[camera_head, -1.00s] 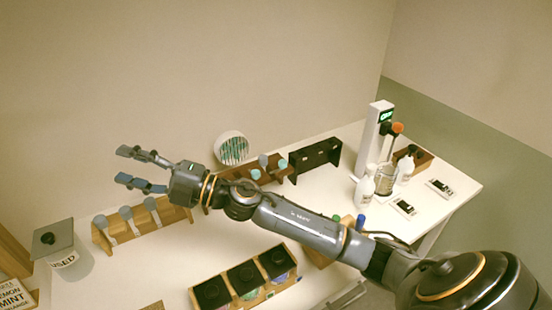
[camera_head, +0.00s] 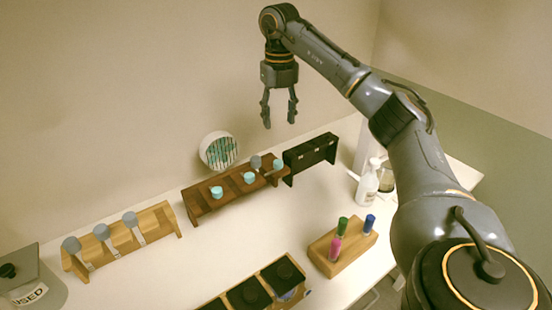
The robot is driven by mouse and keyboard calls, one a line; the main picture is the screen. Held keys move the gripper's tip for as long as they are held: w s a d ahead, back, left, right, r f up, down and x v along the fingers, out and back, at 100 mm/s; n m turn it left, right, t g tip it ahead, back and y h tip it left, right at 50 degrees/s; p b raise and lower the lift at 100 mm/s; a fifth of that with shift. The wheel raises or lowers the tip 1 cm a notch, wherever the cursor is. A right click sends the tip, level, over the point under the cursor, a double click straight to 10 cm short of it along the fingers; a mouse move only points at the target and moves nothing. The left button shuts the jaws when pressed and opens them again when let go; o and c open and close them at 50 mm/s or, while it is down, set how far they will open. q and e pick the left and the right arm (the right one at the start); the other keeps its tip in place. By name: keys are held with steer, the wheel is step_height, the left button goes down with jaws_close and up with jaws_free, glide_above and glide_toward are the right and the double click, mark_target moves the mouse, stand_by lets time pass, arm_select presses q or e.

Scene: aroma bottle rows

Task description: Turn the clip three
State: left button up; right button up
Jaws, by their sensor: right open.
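Three clips with round grey heads and pale strips lean in a light wooden rack (camera_head: 165,217) at the left: the left clip (camera_head: 72,245), the middle clip (camera_head: 103,232) and the right clip (camera_head: 131,219). A brown rack (camera_head: 200,208) behind the table's middle holds teal-topped pieces (camera_head: 217,192) and one more grey round head (camera_head: 256,162). I cannot tell which clip is number three. My right gripper (camera_head: 280,115) hangs in the air, fingers down, open and empty, above the brown rack's right end in the picture. My left gripper is not in view.
A round striped disc (camera_head: 218,150) stands behind the brown rack. A black rack (camera_head: 310,154), a white spray bottle (camera_head: 368,184) and a wooden block with coloured tubes (camera_head: 341,246) are at the right. Black-lidded jars (camera_head: 282,272) stand in front. The table's middle is clear.

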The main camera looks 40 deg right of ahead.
mark_target(278, 161)
step_height(278, 161, down, 13)
steer(key=shift+a+f+p, duration=0.1)
steer(key=shift+f+p, duration=0.1)
steer(key=shift+p, duration=0.65)
jaws_close()
